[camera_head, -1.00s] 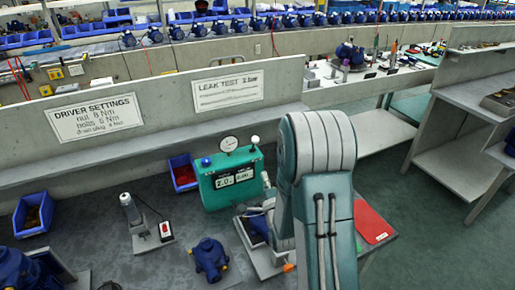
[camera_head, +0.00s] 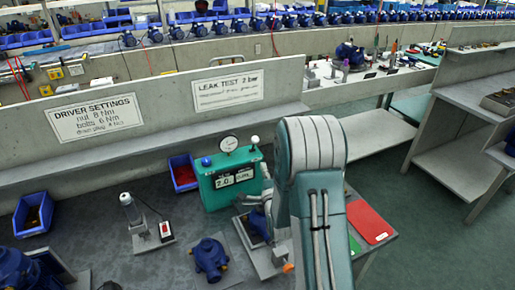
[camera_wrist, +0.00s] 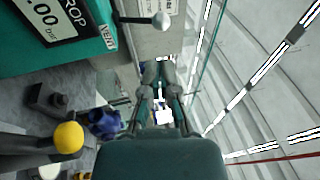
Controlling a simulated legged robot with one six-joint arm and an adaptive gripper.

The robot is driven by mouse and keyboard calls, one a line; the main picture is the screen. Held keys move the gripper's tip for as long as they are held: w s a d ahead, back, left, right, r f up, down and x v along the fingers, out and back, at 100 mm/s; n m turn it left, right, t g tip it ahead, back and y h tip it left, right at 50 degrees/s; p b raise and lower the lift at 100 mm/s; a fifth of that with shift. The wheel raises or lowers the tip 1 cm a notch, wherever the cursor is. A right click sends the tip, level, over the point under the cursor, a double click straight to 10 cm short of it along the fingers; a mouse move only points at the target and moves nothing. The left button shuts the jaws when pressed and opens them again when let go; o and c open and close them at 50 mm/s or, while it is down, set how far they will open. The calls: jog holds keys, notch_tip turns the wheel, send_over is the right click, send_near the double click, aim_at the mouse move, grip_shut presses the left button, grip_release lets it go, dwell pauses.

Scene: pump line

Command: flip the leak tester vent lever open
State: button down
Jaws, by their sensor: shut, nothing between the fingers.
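The leak tester (camera_head: 215,190) is a teal box on the bench with a round gauge on top and a display on its front. Its vent lever (camera_head: 255,140), a rod with a white ball, stands up at the top right corner. In the wrist view the lever (camera_wrist: 161,20) sticks out beside the VENT label at the top of the tester (camera_wrist: 40,62). My gripper (camera_wrist: 158,68) is shut and empty, a little below the white ball in that picture and apart from it. In the head view my arm hides most of the gripper.
A blue pump (camera_head: 209,258) stands in front of the tester. A fixture (camera_head: 262,258) is close beside my arm. A red sheet (camera_head: 369,221) lies to the right. A yellow-knobbed handle (camera_wrist: 68,137) shows in the wrist view. A sign wall (camera_head: 160,120) runs behind the bench.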

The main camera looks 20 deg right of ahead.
aim_at(255, 140)
jog(key=x, duration=0.9)
jog(key=shift+r, duration=0.25)
jog(key=shift+w+r+n+g, duration=0.3)
jog(key=shift+w+r+g, duration=0.35)
jog(key=shift+g, duration=0.45)
jog(key=w+g, duration=0.1)
jog(key=w+r+g, duration=0.1)
jog(key=shift+n+g+y, duration=0.3)
jog(key=shift+g+y, duration=0.1)
jog(key=shift+w, duration=0.25)
jog(key=shift+w+r+g, duration=0.1)
jog(key=shift+w+g, duration=0.2)
jog(key=shift+w, duration=1)
jog(key=shift+w+r, duration=0.1)
jog(key=shift+r, duration=0.1)
